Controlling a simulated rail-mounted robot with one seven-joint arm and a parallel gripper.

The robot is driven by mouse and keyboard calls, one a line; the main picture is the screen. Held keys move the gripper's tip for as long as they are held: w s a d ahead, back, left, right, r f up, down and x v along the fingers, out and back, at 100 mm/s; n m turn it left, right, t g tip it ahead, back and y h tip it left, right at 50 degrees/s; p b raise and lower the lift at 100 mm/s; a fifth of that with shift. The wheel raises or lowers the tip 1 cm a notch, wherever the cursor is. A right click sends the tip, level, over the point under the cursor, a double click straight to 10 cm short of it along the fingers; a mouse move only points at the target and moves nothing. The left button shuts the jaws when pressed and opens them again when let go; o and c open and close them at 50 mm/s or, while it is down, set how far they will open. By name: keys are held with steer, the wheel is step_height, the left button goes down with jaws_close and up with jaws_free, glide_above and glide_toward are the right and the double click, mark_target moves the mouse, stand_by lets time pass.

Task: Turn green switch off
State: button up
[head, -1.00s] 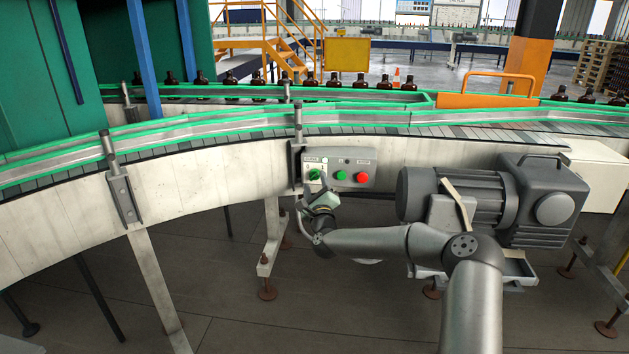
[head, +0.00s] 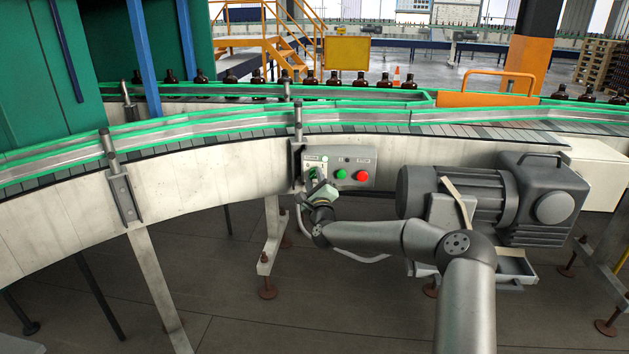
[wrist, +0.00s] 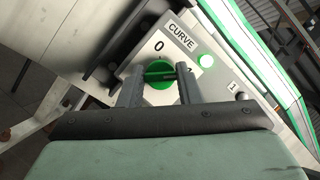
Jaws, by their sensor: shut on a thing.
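The green switch (wrist: 158,72) is a round rotary knob on the grey control box (head: 352,161), below a "CURVE" label and a "0" mark in the wrist view. In the head view the switch (head: 312,174) is partly covered by my gripper (head: 318,185). In the wrist view my gripper (wrist: 160,82) has one finger on each side of the knob and is shut on it. The fingers hide part of the knob's edges. A dark line shows on the knob, but I cannot tell which mark it points to.
A pale green lamp (wrist: 205,61) sits beside the switch. A green button (head: 341,174) and a red button (head: 362,176) are to its right on the box. A grey motor (head: 470,193) stands right of the box. The conveyor (head: 215,160) runs behind.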

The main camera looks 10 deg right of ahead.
steer(key=n+y+b, duration=0.1)
steer(key=n, duration=0.2)
steer(key=n+g+b, duration=0.1)
steer(key=n, duration=0.1)
steer(key=shift+n+g+y+b, duration=0.3)
steer(key=shift+n+y, duration=0.1)
steer(key=n+g, duration=0.1)
steer(key=n, duration=0.1)
steer(key=n+b, duration=0.1)
steer(key=n, duration=0.1)
steer(key=shift+r+g, duration=0.2)
steer(key=shift+g, duration=0.2)
steer(key=n, duration=0.1)
steer(key=n+g+p, duration=0.1)
steer(key=n, duration=0.1)
steer(key=n+g, duration=0.1)
steer(key=n, duration=0.1)
steer(key=shift+r+h, duration=0.25)
steer(key=shift+h, duration=0.15)
steer(key=shift+n+g+h+p, duration=0.3)
steer(key=shift+n+h+p, duration=0.1)
steer(key=shift+n+p, duration=0.5)
steer(key=shift+f, duration=0.1)
steer(key=o, duration=1)
